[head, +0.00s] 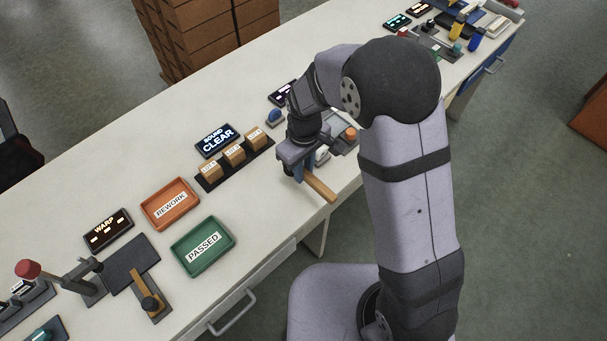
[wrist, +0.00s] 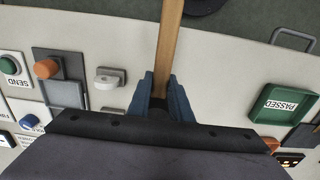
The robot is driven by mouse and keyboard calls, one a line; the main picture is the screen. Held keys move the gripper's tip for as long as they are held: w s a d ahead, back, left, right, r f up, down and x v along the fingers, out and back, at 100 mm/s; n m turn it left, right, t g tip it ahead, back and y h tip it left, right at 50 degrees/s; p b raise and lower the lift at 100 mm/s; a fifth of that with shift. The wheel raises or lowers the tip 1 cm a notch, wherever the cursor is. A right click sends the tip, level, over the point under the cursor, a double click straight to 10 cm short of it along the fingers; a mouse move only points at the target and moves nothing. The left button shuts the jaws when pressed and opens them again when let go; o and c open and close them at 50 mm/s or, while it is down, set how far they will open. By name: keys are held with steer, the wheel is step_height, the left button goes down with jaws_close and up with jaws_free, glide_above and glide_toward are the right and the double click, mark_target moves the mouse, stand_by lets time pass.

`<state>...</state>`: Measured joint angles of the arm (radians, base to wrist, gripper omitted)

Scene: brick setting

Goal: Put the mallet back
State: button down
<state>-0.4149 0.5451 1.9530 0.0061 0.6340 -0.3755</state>
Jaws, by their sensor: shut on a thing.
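My gripper (head: 302,172) is shut on the wooden handle of the mallet (head: 321,187), near the front edge of the bench. In the wrist view the handle (wrist: 171,40) runs away from between the two blue fingers (wrist: 160,88) to the top edge. The mallet's head cannot be made out in either view.
A green PASSED tray (head: 203,246) and an orange REWORK tray (head: 170,203) lie to the left. Several labelled blocks (head: 234,154) stand on a dark strip by the SOUND CLEAR display (head: 217,140). An orange button (wrist: 46,68) and green SEND button (wrist: 9,64) are near the bracket.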

steer(key=shift+f, duration=1.45)
steer(key=shift+f, duration=0.15)
steer(key=c, duration=1.6)
jaws_free()
step_height(320, 180, up, 12)
steer(key=shift+r+b, duration=0.15)
steer(key=shift+b, duration=0.45)
steer(key=s+d+m, duration=0.3)
steer(key=s+d, duration=0.1)
steer(key=d, duration=0.1)
steer(key=s+d+f+m, duration=0.1)
steer(key=s+d+m, duration=0.2)
steer(key=s+d, duration=0.2)
steer(key=s+d+f+m, duration=0.1)
steer(key=s+d+m, duration=0.2)
steer(key=s+d, duration=0.2)
steer(key=shift+s+d+f, duration=0.1)
steer(key=shift+d, duration=0.45)
